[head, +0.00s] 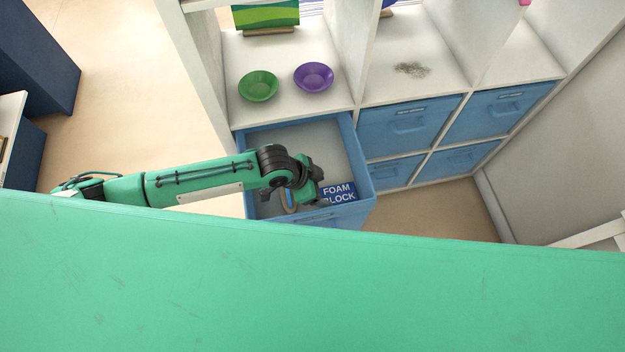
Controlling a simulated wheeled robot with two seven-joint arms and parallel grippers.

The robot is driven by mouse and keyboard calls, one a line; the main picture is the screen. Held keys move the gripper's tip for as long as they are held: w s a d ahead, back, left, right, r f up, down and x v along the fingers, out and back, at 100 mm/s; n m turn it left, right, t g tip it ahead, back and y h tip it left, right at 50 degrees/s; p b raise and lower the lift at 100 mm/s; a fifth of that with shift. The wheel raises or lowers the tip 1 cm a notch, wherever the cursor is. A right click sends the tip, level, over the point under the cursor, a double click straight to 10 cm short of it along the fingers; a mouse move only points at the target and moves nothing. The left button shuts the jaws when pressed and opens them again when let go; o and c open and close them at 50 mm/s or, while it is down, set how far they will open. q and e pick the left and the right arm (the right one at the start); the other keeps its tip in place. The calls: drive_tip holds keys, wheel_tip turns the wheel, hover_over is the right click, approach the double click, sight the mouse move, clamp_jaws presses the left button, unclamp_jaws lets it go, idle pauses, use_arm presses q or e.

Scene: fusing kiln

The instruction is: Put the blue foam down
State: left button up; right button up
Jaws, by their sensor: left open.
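The blue foam (339,192), a block with "FOAM BLOCK" in white letters, is within the open blue drawer (366,170), near its front right corner. My left gripper (316,194) is open at the left side of the foam and overlaps its edge in the view. I cannot tell whether the fingers touch it. The underside of the foam is hidden. My right gripper is not in view.
A tan ring-shaped thing (287,201) shows in the drawer beside my left gripper. A green bowl (259,86) and a purple bowl (314,77) stand on the white shelf (290,107) above. Shut blue drawers (408,124) are at the right. The drawer's back part is clear.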

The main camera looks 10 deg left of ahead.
use_arm(q)
drive_tip(key=v, duration=0.4)
drive_tip(key=shift+a+r, duration=0.15)
drive_tip(key=shift+r, duration=0.05)
idle(0.3)
